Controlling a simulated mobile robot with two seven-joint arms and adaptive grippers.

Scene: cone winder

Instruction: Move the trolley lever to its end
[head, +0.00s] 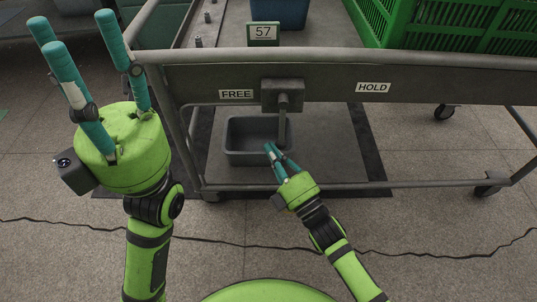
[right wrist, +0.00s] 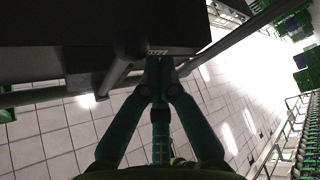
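The trolley lever (head: 283,125) is a grey bar hanging nearly straight down from a dark block (head: 283,95) on the trolley's front rail. A FREE label (head: 236,94) is left of the block and a HOLD label (head: 373,88) is right of it. My right gripper (head: 273,152) is just below the lever's lower end, its fingers drawn together and empty. In the right wrist view its fingertips (right wrist: 160,65) meet, and a dark bar, apparently the lever (right wrist: 118,72), lies left of them; contact is unclear. My left gripper (head: 83,35) is open and empty beside the trolley's left post.
A grey bin (head: 245,151) sits on the trolley's lower deck behind my right gripper. A green crate (head: 440,22), a blue container (head: 279,12) and a 57 sign (head: 263,33) are above. The trolley's tube frame (head: 176,115) borders the left. Floor in front is clear.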

